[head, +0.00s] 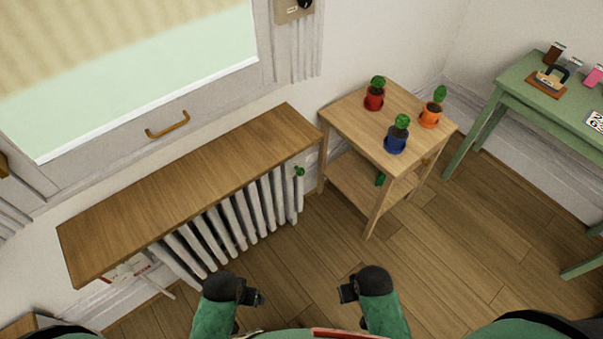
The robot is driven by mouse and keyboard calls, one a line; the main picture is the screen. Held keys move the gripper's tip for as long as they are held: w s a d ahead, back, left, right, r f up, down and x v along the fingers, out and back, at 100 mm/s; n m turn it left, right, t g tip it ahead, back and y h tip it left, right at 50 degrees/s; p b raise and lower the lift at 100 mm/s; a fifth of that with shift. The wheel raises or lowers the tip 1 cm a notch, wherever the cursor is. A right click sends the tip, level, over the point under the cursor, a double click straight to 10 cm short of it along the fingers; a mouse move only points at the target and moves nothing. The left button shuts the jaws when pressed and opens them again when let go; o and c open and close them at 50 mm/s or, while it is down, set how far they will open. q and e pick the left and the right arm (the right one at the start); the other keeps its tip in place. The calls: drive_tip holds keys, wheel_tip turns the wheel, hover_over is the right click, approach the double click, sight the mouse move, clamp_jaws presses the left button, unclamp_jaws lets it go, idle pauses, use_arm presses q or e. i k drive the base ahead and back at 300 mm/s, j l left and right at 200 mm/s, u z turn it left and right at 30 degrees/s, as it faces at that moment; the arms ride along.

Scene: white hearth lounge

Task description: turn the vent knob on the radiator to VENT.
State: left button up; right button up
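The white ribbed radiator (243,217) stands against the wall under a wooden shelf board, which hides its top. A small green knob (299,171) sits at the radiator's right end, just below the shelf's corner. Its marking is too small to read. My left gripper (257,298) and my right gripper (345,292) are both at the bottom of the head view, in front of the radiator and well apart from the knob. Neither touches anything visible. Their fingers are dark and small, and I cannot tell whether they are open.
The shelf board (190,190) juts out over the radiator. A wooden side table (345,112) with red, blue and orange plant pots stands close to the right of the knob. A green table (510,95) is at far right. The wooden floor (310,250) ahead is clear.

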sight(300, 171)
drive_tip(key=k+l+z, duration=0.1)
drive_tip(key=l, duration=0.35)
drive_tip(key=k+l+z, duration=0.1)
drive_tip(key=l, duration=0.35)
drive_tip(key=k+l+z, duration=0.1)
drive_tip(key=l, duration=0.35)
drive_tip(key=k+l+z, duration=0.15)
drive_tip(key=l, duration=0.3)
